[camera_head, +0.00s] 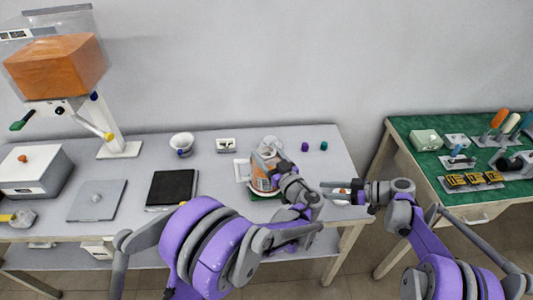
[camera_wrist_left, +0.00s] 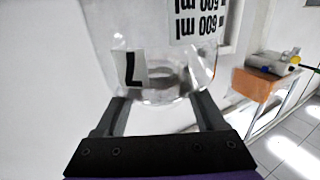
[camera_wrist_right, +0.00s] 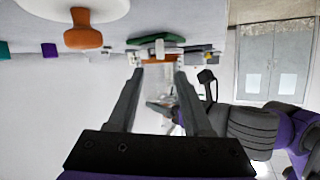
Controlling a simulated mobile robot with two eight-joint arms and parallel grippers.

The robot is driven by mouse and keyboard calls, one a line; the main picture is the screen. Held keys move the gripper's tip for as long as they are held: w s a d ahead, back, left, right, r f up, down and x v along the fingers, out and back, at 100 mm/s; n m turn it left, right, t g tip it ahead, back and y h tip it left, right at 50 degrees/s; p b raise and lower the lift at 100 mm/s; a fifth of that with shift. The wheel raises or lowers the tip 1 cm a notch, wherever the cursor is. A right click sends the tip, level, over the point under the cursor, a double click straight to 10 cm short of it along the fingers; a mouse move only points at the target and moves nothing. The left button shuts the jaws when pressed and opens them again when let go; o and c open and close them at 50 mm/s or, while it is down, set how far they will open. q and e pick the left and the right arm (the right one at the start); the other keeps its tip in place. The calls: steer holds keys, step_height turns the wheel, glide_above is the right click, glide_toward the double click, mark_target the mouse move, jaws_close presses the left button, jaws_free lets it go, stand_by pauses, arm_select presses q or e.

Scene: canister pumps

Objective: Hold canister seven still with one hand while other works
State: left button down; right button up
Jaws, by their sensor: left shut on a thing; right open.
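Canister seven (camera_head: 264,163) is a clear jar with orange-brown contents, standing on the grey table by a dark green patch. Its black 7 label shows upside down in the left wrist view (camera_wrist_left: 133,70), beside a millilitre scale. My left gripper (camera_head: 279,175) is shut on the canister from its right side, with a finger at each side of the clear wall. My right gripper (camera_head: 328,188) is open and empty, to the right of the canister and pointing left. Its two spread fingers show in the right wrist view (camera_wrist_right: 158,72). My left wrist hides part of the canister.
A white disc with an orange knob (camera_wrist_right: 83,30) lies close to my right gripper. Purple (camera_head: 305,147) and teal (camera_head: 323,146) pieces lie behind. A green-topped table (camera_head: 429,163) stands right.

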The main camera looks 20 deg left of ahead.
steer(key=a+r+n+h, duration=0.2)
steer(key=a+r+h, duration=0.1)
steer(key=r+h, duration=0.2)
steer(key=shift+m+t, duration=0.3)
steer(key=x, duration=1.1)
steer(key=shift+s+a+f, duration=0.25)
steer(key=shift+f, duration=0.05)
steer(key=shift+c, duration=0.2)
jaws_close()
steer(key=shift+s, duration=0.1)
stand_by(0.4)
